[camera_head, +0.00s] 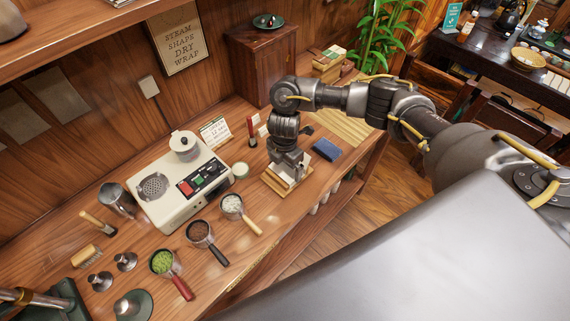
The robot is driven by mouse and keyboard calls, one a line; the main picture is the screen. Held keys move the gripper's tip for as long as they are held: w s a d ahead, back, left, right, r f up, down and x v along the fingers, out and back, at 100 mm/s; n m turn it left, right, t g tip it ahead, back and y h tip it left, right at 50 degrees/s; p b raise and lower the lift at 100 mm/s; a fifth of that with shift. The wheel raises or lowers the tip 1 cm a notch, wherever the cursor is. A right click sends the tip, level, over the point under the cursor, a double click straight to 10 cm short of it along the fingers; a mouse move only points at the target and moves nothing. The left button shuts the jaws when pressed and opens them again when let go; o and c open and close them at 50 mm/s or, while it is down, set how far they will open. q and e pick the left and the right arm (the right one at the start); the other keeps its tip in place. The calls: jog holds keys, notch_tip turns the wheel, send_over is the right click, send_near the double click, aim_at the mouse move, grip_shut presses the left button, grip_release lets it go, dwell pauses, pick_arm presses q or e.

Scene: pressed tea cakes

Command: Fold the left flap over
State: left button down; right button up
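My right arm comes in from the right, and its gripper (289,168) points down over a small wooden board (284,194) near the front edge of the counter. White paper (299,173) shows on the board beside and under the fingers. The gripper covers most of the paper, so the left flap and whatever lies on the paper cannot be made out. I cannot tell whether the fingers are open, shut or touching the paper. My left gripper is not in view.
A white steamer machine (168,213) stands left of the board. Cups with handles, one holding white stuff (232,204), line the counter's front. A dark blue block (326,149) lies right of the board. A red-handled tool (251,130) stands behind it.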

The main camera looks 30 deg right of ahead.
jog(key=c, duration=0.5)
jog(key=shift+d+f+y+b, duration=0.15)
jog(key=shift+f+y+b, duration=0.15)
jog(key=shift+b, duration=0.1)
jog(key=shift+w+d+f+g+y+b, duration=0.15)
jog(key=shift+g+y+b, duration=0.15)
jog(key=shift+y+b, duration=0.25)
jog(key=o, duration=0.7)
jog(key=r, duration=0.3)
jog(key=d+r, duration=0.1)
jog(key=r, duration=0.7)
jog(key=shift+w+d, duration=0.3)
jog(key=shift+d, duration=0.1)
